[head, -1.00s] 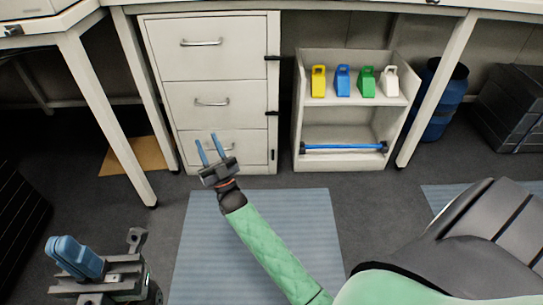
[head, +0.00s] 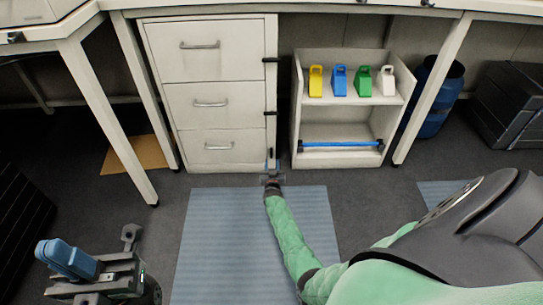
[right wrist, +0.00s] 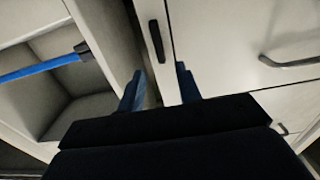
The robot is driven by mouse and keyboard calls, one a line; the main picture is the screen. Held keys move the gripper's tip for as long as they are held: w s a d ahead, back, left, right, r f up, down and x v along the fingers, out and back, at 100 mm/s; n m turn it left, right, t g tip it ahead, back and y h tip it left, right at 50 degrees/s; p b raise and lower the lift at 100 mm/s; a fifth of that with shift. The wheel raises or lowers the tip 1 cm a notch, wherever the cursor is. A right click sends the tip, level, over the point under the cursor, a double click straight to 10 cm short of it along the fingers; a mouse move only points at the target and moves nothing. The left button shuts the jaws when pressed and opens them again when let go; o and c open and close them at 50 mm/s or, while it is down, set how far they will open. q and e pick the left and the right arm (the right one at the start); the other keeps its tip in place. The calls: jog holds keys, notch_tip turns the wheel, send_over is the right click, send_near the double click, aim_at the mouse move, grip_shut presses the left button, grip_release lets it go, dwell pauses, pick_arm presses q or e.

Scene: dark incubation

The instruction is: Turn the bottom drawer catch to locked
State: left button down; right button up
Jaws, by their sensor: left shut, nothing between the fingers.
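The bottom drawer (head: 222,147) is closed in the white cabinet. Its catch is a small dark bar (head: 271,153) at the drawer's right edge, standing upright along the cabinet side. In the right wrist view the catch (right wrist: 156,42) lies beyond the fingertips, roughly in line with the gap between them. My right gripper (head: 272,164) is open and empty, just below the catch; its two blue fingers (right wrist: 160,88) stand apart. I cannot tell whether they touch the cabinet. My left gripper (head: 68,259) is shut and empty at the lower left, far from the cabinet.
The upper catches (head: 270,60) and (head: 270,113) lie crosswise. A table leg (head: 115,130) stands left. A blue mat (head: 230,240) covers the floor in front.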

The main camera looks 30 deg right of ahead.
aim_at(272, 152)
jog(key=shift+b+x, duration=0.9)
jog(key=shift+x, duration=2.25)
grip_shut()
